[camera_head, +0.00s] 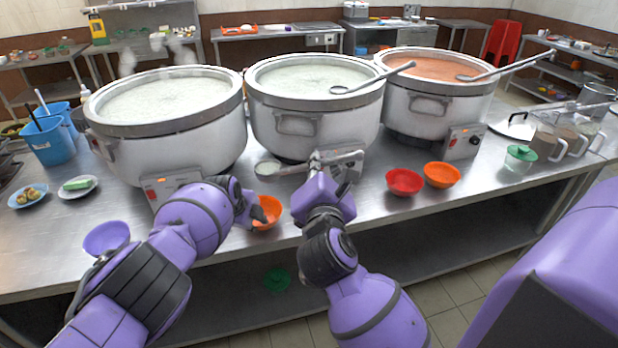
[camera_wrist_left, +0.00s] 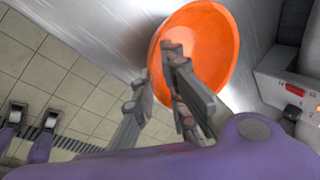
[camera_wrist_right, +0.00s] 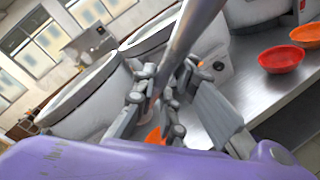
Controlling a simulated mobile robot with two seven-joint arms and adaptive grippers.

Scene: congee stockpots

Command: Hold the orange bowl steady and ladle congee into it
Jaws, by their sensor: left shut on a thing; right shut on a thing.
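The orange bowl (camera_head: 266,216) is at the counter's front edge, in front of the left and middle pots. My left gripper (camera_head: 256,212) is shut on its rim. In the left wrist view the fingers (camera_wrist_left: 174,62) pinch the edge of the bowl (camera_wrist_left: 215,50), and its visible inside looks empty. My right gripper (camera_head: 318,168) is shut on a metal ladle (camera_head: 290,170). The ladle's head, with pale congee in it, is behind and above the bowl. In the right wrist view the handle (camera_wrist_right: 192,32) passes between the fingers (camera_wrist_right: 165,90).
Three large pots stand in a row: left (camera_head: 175,130) and middle (camera_head: 312,118) with pale congee, right (camera_head: 430,105) with orange-red contents. A red bowl (camera_head: 403,182) and another orange bowl (camera_head: 441,175) sit to the right. A purple bowl (camera_head: 106,237) is at left.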

